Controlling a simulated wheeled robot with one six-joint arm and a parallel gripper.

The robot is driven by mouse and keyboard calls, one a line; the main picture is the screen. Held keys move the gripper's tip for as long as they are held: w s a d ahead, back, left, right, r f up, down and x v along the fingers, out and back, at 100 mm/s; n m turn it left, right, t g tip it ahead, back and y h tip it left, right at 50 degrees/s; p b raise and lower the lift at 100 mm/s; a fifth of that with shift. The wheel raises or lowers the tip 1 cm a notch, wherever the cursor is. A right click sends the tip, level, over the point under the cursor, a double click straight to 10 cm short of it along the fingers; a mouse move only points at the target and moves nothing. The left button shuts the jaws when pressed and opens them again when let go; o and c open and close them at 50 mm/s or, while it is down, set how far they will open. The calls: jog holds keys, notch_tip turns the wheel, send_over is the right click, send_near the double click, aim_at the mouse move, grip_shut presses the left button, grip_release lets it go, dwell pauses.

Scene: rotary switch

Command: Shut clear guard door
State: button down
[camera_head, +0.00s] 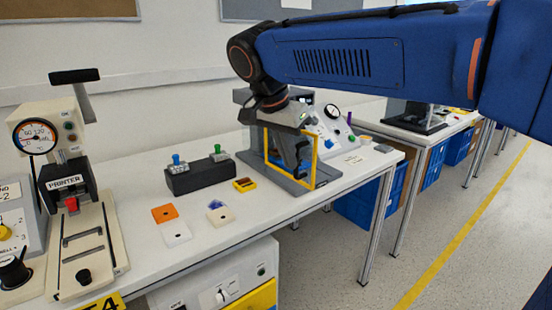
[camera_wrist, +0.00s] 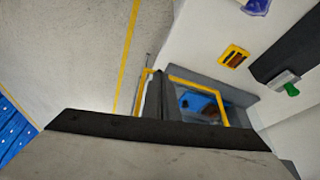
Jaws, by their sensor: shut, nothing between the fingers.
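The clear guard door (camera_head: 315,162) has a yellow frame and stands upright at the front of a grey machine on the bench. In the wrist view, a yellow-framed panel (camera_wrist: 197,84) shows above the dark gripper body. A second yellow strip (camera_wrist: 141,92) stands to its left. My gripper (camera_head: 300,172) is shut and empty, pointing down at the yellow frame. I cannot tell whether it touches the door or is just in front of or behind the panel. My arm and gripper hide part of the machine, and how far the door stands open is unclear.
A black block with blue and green knobs (camera_head: 200,177) and a small yellow piece (camera_head: 245,184) lie left of the machine. A gauge panel (camera_head: 333,130) stands behind to the right. A press with a dial (camera_head: 60,150) is at far left. The aisle floor (camera_head: 440,220) is clear.

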aim_at(316, 145)
jog(key=w+d+n, duration=0.1)
jog(key=d, duration=0.1)
jog(key=w+d+n+y, duration=0.1)
jog(key=d, duration=0.1)
jog(key=w+d+n+t, duration=0.1)
jog(key=d+n, duration=0.1)
jog(key=d, duration=0.1)
jog(key=shift+w, duration=0.15)
jog(key=w+d+n+y, duration=0.2)
jog(key=w+n, duration=0.4)
jog(key=w, duration=0.4)
jog(key=w+d+n+y, duration=0.2)
jog(key=w+d+n, duration=0.3)
jog(key=w, duration=0.6)
jog(key=shift+d+n+g+y, duration=0.2)
jog(key=shift+n+g+y, duration=0.2)
jog(key=shift+n, duration=0.2)
jog(key=shift+r, duration=0.1)
